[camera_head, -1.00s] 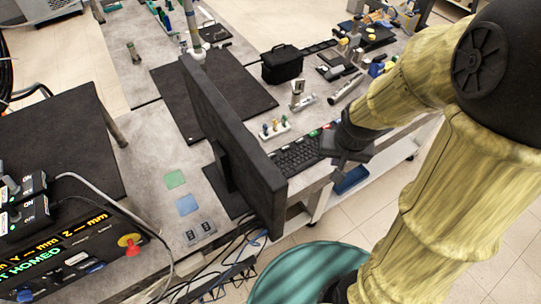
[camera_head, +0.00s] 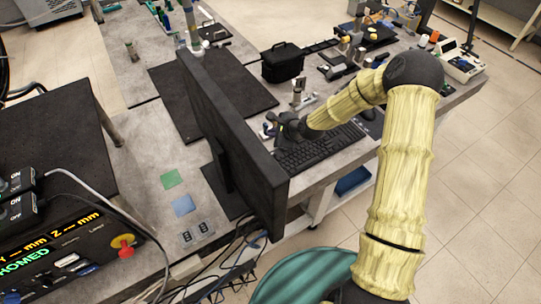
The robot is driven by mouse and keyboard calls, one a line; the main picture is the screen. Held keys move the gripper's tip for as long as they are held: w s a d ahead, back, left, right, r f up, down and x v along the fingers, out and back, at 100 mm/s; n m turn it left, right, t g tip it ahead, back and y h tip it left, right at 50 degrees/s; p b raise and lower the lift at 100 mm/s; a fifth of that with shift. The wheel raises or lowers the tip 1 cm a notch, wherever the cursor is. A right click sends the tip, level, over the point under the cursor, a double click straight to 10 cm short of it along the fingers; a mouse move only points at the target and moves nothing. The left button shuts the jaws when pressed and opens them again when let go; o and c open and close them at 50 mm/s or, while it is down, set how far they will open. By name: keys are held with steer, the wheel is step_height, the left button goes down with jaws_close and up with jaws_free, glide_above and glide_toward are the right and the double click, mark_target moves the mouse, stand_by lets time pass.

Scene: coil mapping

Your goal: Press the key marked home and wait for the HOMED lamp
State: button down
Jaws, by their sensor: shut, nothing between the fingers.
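A black keyboard (camera_head: 322,150) lies on the bench behind the monitor (camera_head: 235,140). The key marked home cannot be made out. My gripper (camera_head: 273,121) is above the keyboard's far left end, close to the monitor's edge. Its fingers are shut and empty, small and dark in this view; I cannot tell whether they touch anything. A black control box (camera_head: 75,262) at the bottom left has a display with green letters reading HOMED (camera_head: 24,259). The left edge cuts the display off, so any word before it is hidden.
The monitor hides part of the bench near my gripper. A black case (camera_head: 282,64) stands behind. A red knob on a yellow base (camera_head: 124,243) is on the control box. Cables hang below the bench.

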stand_by(0.3)
step_height(320, 180, down, 7)
steer(key=b, duration=0.6)
steer(key=shift+f+b, duration=0.4)
steer(key=shift+f, duration=0.45)
steer(key=shift+f, duration=0.15)
stand_by(1.1)
steer(key=shift+f, duration=0.3)
